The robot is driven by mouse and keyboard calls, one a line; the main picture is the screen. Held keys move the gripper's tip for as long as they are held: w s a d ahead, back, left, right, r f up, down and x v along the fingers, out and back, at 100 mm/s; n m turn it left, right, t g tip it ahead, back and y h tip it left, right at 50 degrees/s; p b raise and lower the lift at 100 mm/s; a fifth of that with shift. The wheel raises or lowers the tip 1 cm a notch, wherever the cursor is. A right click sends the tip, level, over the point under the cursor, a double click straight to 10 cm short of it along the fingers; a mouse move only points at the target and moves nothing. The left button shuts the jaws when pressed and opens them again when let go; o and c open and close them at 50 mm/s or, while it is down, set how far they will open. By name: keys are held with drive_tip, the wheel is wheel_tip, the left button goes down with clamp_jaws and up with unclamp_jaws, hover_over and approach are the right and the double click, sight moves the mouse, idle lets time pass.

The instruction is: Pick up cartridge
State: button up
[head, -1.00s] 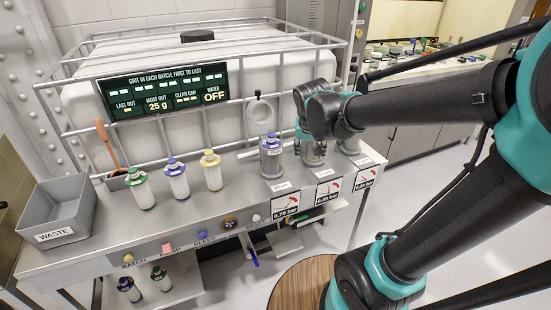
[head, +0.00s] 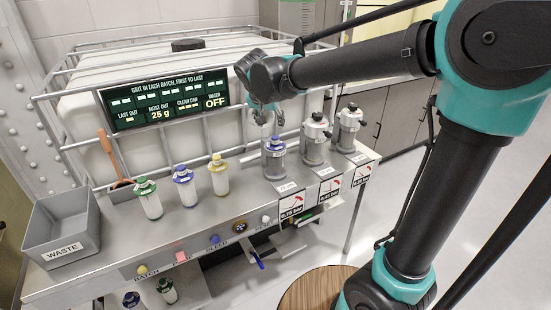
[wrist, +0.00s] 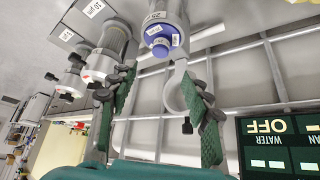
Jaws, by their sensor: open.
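Three capped cartridges stand upright on the bench in the head view: a green-capped one (head: 149,199), a blue-capped one (head: 186,188) and a yellow-capped one (head: 219,177). Another blue-capped cartridge (head: 274,145) sits in the leftmost of three clear housings; its labelled cap (wrist: 160,42) shows in the wrist view. My gripper (head: 265,115) is open and empty, just above that blue cap. In the wrist view its green-padded fingers (wrist: 158,85) are spread, with the cap beyond them, between their tips. Which cartridge the task means cannot be told.
Two silver-topped housings (head: 314,138) (head: 349,127) stand close on the right. The caged white tank (head: 235,70) and its sign (head: 165,98) are right behind my gripper. A grey waste bin (head: 62,222) is at left. More cartridges (head: 167,290) lie on the lower shelf.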

sight(275, 137)
drive_tip(key=x, duration=1)
drive_tip(key=shift+f, duration=0.25)
clamp_jaws()
